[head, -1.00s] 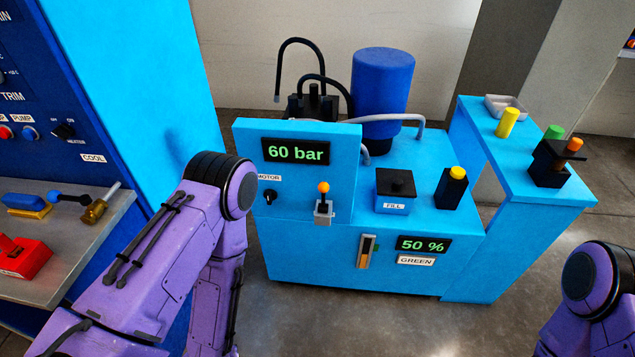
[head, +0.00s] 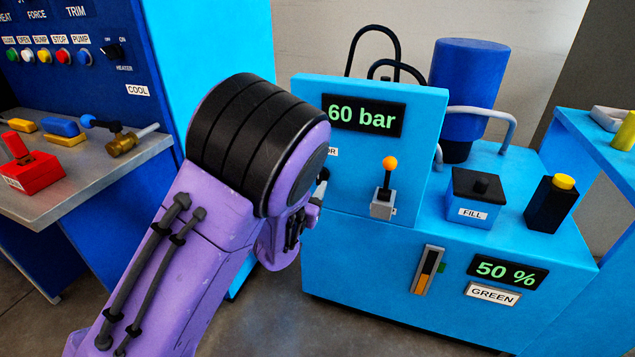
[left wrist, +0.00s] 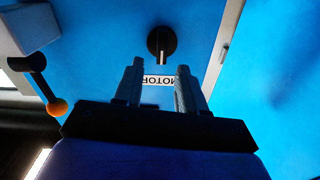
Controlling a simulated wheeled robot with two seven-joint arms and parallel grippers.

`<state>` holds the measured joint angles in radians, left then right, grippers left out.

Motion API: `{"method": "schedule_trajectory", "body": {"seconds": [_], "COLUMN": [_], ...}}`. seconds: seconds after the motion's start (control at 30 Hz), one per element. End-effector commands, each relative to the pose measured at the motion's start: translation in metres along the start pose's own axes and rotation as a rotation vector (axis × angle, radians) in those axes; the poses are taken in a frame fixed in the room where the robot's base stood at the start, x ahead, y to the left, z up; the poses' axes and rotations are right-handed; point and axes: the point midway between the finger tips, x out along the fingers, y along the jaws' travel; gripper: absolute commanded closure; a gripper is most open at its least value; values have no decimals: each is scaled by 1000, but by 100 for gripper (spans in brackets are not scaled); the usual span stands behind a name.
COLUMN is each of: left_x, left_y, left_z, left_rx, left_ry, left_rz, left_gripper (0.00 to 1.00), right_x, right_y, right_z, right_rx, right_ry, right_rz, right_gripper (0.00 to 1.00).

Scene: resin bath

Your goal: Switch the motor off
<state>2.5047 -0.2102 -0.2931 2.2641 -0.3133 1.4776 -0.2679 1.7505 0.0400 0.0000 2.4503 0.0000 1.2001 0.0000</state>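The motor knob (left wrist: 161,40) is a black round knob with a pale mark on the blue panel, beside the MOTOR label (left wrist: 158,79), which reads upside down in the left wrist view. The mark lies toward the label. In the head view the label (head: 332,152) is partly hidden by my left arm, and the knob is mostly hidden. My left gripper (left wrist: 160,66) is open and empty, its two fingers apart with the label showing between them. The knob is just beyond the fingertips. In the head view the left gripper (head: 312,209) is close to the panel. My right gripper is out of view.
An orange-tipped lever (head: 388,176) stands right of the knob; it also shows in the left wrist view (left wrist: 48,92). The pressure display (head: 362,116) reads 60 bar. A FILL box (head: 474,198) and yellow-topped black block (head: 551,204) are further right.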

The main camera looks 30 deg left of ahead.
Motion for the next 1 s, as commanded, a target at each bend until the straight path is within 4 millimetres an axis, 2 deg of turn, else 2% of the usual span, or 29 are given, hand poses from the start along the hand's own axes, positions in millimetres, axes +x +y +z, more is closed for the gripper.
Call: {"method": "schedule_trajectory", "body": {"seconds": [0.1, 0.23, 0.57, 0.6, 0.7, 0.87, 1.0], "left_x": [25, 41, 48, 48, 47, 47, 47], "left_y": [-1, 0, 0, 0, 0, -1, -3], "left_z": [2, 2, 1, 1, 1, 1, -3], "left_rx": [-1, -1, -1, -1, -1, -5, -97], "left_ry": [0, -1, -3, -3, -3, -4, -6], "left_rz": [-2, -2, -1, -1, -1, -1, -2], "left_gripper": [60, 60, 60, 73, 100, 100, 100], "right_x": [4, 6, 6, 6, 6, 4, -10], "right_y": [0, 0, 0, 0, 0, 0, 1], "right_z": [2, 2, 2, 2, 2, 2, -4], "right_rx": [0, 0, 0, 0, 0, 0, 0], "right_ry": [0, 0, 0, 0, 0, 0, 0], "right_rz": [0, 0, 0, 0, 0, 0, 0], "right_gripper": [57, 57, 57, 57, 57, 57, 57]}}
